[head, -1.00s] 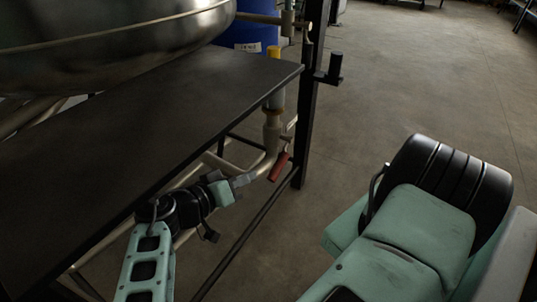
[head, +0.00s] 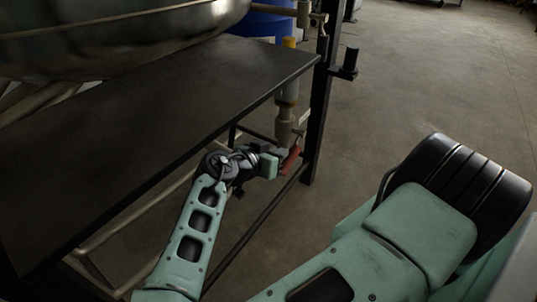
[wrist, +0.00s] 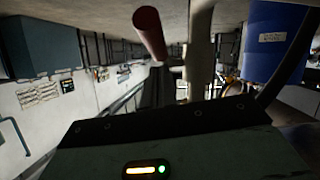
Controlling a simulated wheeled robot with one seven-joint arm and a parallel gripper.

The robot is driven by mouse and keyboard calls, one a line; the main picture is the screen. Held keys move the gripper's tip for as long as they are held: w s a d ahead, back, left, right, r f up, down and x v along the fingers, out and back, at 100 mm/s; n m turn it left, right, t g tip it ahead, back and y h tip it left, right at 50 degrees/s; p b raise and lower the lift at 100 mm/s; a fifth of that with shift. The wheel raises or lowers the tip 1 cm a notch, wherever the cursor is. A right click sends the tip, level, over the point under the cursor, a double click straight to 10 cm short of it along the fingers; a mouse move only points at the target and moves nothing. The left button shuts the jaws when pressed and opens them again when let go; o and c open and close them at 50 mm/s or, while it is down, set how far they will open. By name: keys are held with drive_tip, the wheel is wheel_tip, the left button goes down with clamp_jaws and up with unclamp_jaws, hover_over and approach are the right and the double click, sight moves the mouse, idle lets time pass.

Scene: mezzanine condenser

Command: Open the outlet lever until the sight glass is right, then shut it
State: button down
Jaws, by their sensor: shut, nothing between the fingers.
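The outlet lever has a red handle (head: 291,160) and sits low on a vertical pipe (head: 285,130) beneath the black table's far right corner. A paler section (head: 288,92) higher on this pipe may be the sight glass; its level is too small to read. My gripper (head: 282,153) is shut and empty, its tips close beside the red handle in the head view. In the wrist view the red handle (wrist: 150,33) stands just beyond the dark fingers (wrist: 158,88), next to the pale pipe (wrist: 200,45). I cannot tell whether they touch.
The black table (head: 150,115) lies above and left of my arm, under a large metal vessel (head: 110,35). A black post (head: 319,110) stands right of the pipe. A blue drum (head: 262,22) is behind. The floor to the right is open.

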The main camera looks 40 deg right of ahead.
drive_tip(key=shift+d+f, duration=0.4)
drive_tip(key=shift+f, duration=0.4)
drive_tip(key=f+b, duration=0.1)
drive_tip(key=f, duration=0.1)
drive_tip(key=d+f+b, duration=0.1)
drive_tip(key=f, duration=0.1)
drive_tip(key=shift+w+f, duration=0.1)
drive_tip(key=shift+f, duration=0.2)
drive_tip(key=shift+r, duration=0.15)
